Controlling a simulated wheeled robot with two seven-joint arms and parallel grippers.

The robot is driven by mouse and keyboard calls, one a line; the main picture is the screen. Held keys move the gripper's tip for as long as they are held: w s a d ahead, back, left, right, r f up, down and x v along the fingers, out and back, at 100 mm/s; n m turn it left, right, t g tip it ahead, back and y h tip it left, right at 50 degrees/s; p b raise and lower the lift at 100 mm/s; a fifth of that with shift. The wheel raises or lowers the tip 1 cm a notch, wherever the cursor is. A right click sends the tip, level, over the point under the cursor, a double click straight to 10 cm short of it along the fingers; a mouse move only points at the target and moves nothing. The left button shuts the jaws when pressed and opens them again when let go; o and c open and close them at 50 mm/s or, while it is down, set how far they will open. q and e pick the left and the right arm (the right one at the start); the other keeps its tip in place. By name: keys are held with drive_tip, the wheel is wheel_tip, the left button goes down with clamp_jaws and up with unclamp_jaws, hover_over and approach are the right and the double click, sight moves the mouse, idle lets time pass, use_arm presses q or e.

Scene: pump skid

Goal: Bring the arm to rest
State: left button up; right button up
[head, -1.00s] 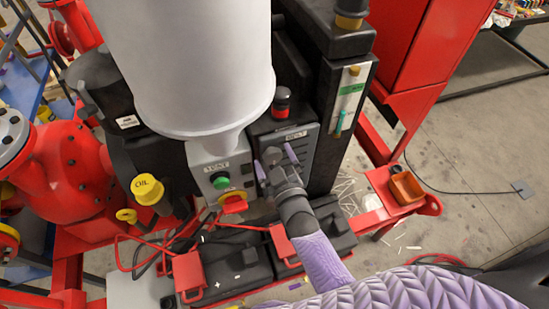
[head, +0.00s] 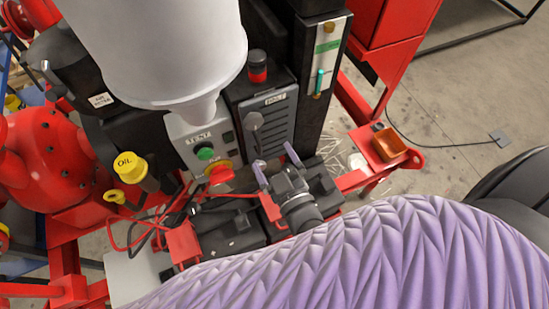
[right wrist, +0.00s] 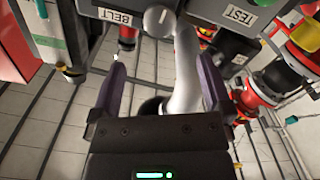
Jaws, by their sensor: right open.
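My right gripper (head: 275,160) is open, with its two purple fingers spread and nothing seen between them. My purple-sleeved right arm crosses the lower part of the head view and hides much of the floor. In the right wrist view the open fingers (right wrist: 163,88) frame a pale grey shape whose identity I cannot tell. The BELT label (right wrist: 115,17) shows above them, upside down. My left gripper is not in view.
A TEST box (head: 198,140) with a green button and a red-yellow switch stands left of the gripper. A white funnel-shaped vessel (head: 155,50) stands above it. Batteries, red cables and a red frame lie below.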

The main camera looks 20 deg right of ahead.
drive_tip(key=s+d+r+m+g, duration=0.3)
drive_tip(key=s+g, duration=0.9)
drive_tip(key=g, duration=0.3)
wheel_tip(320, 180, down, 36)
drive_tip(key=s+g+b, duration=0.1)
drive_tip(key=s+b, duration=0.2)
drive_tip(key=b, duration=1.3)
drive_tip(key=s+d+f+b, duration=0.1)
drive_tip(key=s+f+b, duration=0.3)
drive_tip(key=f, duration=0.5)
drive_tip(key=s+d+f+g+b, duration=0.1)
drive_tip(key=s+d+f+b, duration=0.1)
drive_tip(key=s+f+b, duration=0.3)
drive_tip(key=s+f, duration=0.3)
drive_tip(key=f, duration=0.1)
drive_tip(key=shift+s+f+h, duration=0.3)
drive_tip(key=shift+h, duration=0.1)
